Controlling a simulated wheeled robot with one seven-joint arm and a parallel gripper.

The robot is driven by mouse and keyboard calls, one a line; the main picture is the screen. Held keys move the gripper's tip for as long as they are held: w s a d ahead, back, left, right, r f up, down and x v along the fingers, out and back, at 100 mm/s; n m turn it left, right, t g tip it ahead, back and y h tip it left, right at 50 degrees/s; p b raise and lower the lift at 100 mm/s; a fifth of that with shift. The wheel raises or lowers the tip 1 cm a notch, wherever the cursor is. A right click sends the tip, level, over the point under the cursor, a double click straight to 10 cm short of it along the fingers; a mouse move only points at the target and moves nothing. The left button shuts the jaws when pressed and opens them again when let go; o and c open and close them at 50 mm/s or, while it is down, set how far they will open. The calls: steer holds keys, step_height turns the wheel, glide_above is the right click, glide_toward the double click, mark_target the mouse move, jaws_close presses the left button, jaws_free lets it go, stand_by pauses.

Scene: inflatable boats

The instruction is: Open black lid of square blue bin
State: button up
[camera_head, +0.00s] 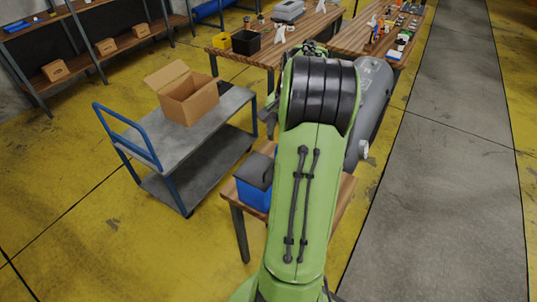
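A blue bin (254,197) with a black lid (254,169) stands on a small wooden table, just left of my green arm. The lid lies over the top of the bin and looks shut, but my arm hides the bin's right side, so I cannot tell whether it is fully closed. My gripper is not visible; my own arm fills the middle of the view and blocks what lies behind it.
The small wooden table (229,191) extends behind my arm. A grey cart (151,144) with a blue handle and open cardboard box (189,101) stands left. A grey inflated tube (373,103) shows right of my arm. Workbenches (262,61) stand behind; yellow floor is clear front left.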

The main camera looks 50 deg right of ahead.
mark_target(269, 168)
steer(key=w+f, duration=0.1)
steer(key=f, duration=0.4)
steer(key=w+f, duration=0.1)
steer(key=f, duration=0.4)
steer(key=f+b, duration=0.1)
steer(key=f, duration=0.4)
steer(key=shift+w+a+f, duration=0.15)
steer(key=shift+w+f, duration=0.2)
steer(key=shift+w, duration=0.05)
jaws_close()
stand_by(0.5)
